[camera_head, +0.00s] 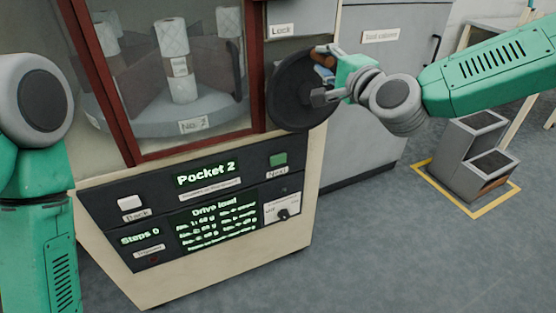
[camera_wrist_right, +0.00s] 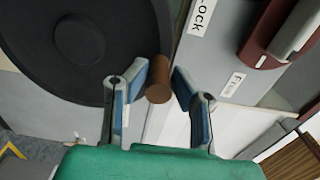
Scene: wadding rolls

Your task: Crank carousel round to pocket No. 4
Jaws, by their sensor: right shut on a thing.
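The carousel (camera_head: 160,118) stands behind a red-framed window, with white rolls (camera_head: 173,38) stacked in a pocket and a "No. 2" label (camera_head: 193,125) at the front. The display (camera_head: 206,174) reads "Pocket 2" and "Steps 0". The black crank wheel (camera_head: 290,95) is on the cabinet's right side; it fills the upper left of the right wrist view (camera_wrist_right: 85,45). My right gripper (camera_head: 322,76) is shut on its brown crank handle (camera_wrist_right: 158,93), near the wheel's rim. My left arm shows at the left edge; its gripper is out of view.
Below the window are a white "Back" button (camera_head: 130,203), a green "Next" button (camera_head: 278,160) and a small dial (camera_head: 283,213). A "Lock" label (camera_head: 283,29) sits above the wheel. A grey cabinet (camera_head: 385,100) and a grey step unit (camera_head: 470,160) stand at right; floor between is clear.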

